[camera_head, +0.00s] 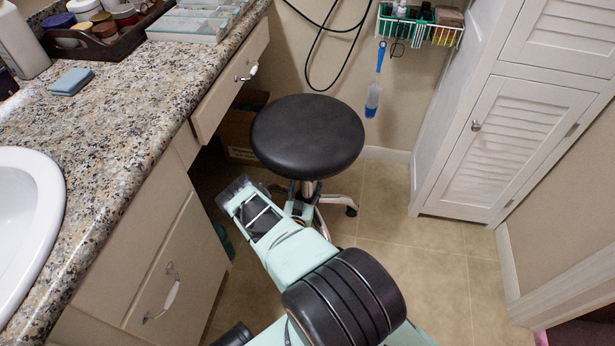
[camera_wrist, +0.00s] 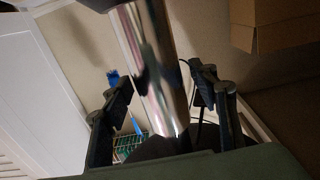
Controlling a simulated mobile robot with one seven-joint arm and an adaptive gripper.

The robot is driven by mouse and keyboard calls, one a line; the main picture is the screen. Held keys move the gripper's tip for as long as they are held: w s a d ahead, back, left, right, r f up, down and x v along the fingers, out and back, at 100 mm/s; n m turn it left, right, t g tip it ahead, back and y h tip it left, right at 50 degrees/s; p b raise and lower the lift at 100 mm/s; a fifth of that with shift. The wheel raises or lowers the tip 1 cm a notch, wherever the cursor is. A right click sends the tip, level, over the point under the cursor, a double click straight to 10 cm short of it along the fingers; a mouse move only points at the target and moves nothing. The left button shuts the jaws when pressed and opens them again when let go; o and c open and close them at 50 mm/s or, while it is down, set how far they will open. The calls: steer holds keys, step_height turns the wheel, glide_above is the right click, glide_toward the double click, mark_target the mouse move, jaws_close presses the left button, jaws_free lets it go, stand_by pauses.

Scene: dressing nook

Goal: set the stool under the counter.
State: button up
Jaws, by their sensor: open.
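The stool has a round black seat (camera_head: 308,135), a chrome post and a wheeled metal base. It stands upright on the floor at the right side of the counter (camera_head: 125,130), beside the open space below the drawer. My gripper (camera_head: 298,200) is low, under the seat, at the post. In the wrist view the chrome post (camera_wrist: 152,65) stands between the two dark fingers of my gripper (camera_wrist: 160,100). The fingers are open, with visible gaps to the post. Much of the stool's base is hidden behind my arm.
A drawer (camera_head: 230,85) is set under the counter top above the open space. A cardboard box (camera_head: 238,132) sits in that space. A white louvered cabinet (camera_head: 515,130) stands at right. The tiled floor (camera_head: 410,260) between is clear. A wire basket (camera_head: 420,28) hangs on the wall.

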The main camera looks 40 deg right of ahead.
steer(key=shift+w+d, duration=0.1)
steer(key=shift+d, duration=0.05)
jaws_close()
stand_by(0.4)
